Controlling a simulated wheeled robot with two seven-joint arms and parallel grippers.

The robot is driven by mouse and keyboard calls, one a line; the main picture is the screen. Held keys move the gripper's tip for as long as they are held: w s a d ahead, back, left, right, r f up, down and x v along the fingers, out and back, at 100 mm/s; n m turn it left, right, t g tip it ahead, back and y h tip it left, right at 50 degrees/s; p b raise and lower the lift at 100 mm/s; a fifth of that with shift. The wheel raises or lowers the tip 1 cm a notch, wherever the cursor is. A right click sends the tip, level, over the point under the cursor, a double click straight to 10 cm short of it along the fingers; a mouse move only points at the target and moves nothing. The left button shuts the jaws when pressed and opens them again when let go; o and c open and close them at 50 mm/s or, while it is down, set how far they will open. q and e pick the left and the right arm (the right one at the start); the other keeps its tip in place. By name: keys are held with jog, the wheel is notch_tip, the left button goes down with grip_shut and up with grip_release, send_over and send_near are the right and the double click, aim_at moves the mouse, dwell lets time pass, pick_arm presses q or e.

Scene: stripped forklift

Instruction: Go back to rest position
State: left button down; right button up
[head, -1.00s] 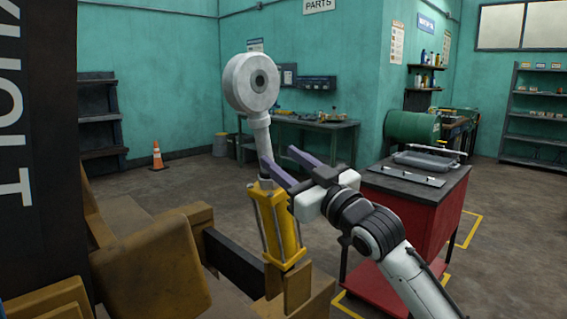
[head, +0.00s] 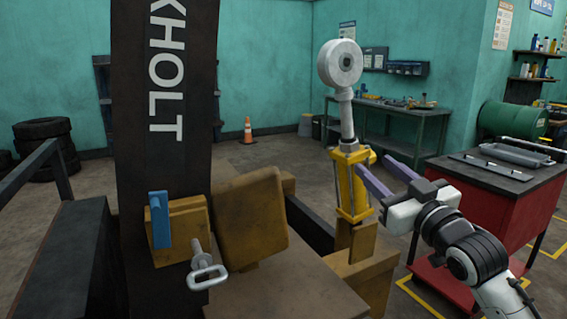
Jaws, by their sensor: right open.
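My right gripper (head: 375,161) is open with purple fingers and nothing between them. Its fingertips point up and left, beside the right edge of a yellow bracket (head: 345,187). I cannot tell whether the left finger touches the bracket. A grey rod with a round pale head (head: 340,63) stands upright out of the bracket. My left gripper is out of view.
The dark mast lettered "KHOLT" (head: 165,85) rises at left, with a brown seat back (head: 250,220), blue lever (head: 159,219) and grey handle (head: 207,272) near it. A red cart (head: 470,215) stands behind my right arm.

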jog(key=s+a+f+m+g+h, duration=0.1)
jog(key=s+f+g, duration=0.35)
jog(key=f, duration=1.15)
jog(key=s+a+f+m+g+h, duration=0.1)
jog(key=s+f, duration=0.6)
jog(key=f, duration=1)
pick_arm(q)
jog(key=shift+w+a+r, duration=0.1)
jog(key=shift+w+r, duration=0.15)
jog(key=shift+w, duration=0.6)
pick_arm(e)
jog(key=s+f+g+h, duration=0.1)
jog(key=s+f+g, duration=0.1)
jog(key=s+f, duration=0.7)
jog(key=s+f+m+g, duration=0.1)
jog(key=s+f+g, duration=0.2)
jog(key=s+f, duration=0.7)
jog(key=s, duration=0.6)
jog(key=shift+s+a+f+h, duration=0.2)
jog(key=shift+f+h, duration=0.1)
jog(key=shift+h, duration=0.1)
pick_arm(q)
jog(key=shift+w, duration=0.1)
pick_arm(e)
jog(key=shift+w, duration=0.1)
